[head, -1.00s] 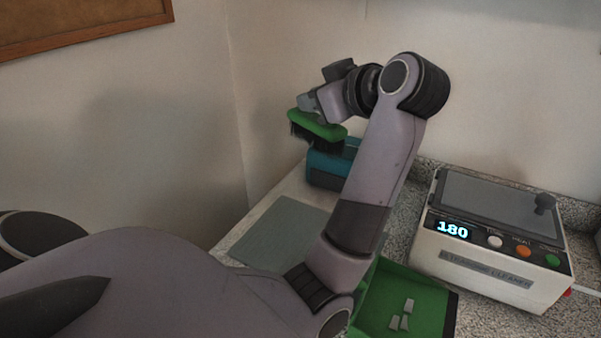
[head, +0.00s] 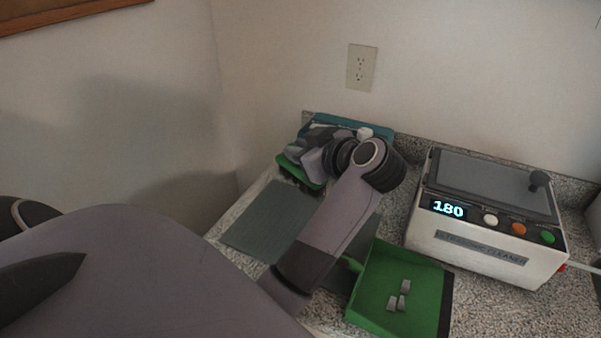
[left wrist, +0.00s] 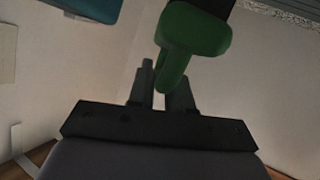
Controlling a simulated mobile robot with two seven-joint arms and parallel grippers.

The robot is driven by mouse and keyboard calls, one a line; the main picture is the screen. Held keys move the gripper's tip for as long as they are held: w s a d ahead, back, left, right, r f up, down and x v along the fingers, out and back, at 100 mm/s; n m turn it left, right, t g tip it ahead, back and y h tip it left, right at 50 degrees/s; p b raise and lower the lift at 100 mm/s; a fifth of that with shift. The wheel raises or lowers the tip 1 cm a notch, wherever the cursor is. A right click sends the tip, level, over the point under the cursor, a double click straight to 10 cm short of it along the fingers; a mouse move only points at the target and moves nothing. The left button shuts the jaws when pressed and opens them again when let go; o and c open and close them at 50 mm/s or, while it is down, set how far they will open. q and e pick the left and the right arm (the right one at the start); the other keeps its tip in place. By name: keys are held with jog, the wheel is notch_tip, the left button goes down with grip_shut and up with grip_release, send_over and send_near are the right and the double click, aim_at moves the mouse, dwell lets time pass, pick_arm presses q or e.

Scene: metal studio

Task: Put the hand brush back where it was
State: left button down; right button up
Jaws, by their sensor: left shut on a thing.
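The hand brush (head: 301,175) is green with dark bristles facing down. My left gripper (head: 300,155) is shut on it, at the far end of the counter near the teal box. In the left wrist view the green brush (left wrist: 193,45) shows between the fingers of the gripper (left wrist: 165,95). The bristles' tips are close to the counter, and I cannot tell whether they touch it. A grey-green mat (head: 262,222) lies in front of the brush. My right gripper does not show.
A teal box (head: 379,142) stands behind my gripper. A green dustpan (head: 375,310) with several small grey pieces (head: 398,298) lies at the front. A white cleaner unit (head: 480,248) reading 180 stands at the right. Walls close off the back and left.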

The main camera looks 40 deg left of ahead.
aim_at(290, 170)
pick_arm(q)
jog(key=shift+f, duration=2.65)
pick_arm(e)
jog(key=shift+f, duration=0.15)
pick_arm(q)
jog(key=shift+f, duration=0.15)
jog(key=c, duration=1)
grip_release()
jog(key=shift+c, duration=0.2)
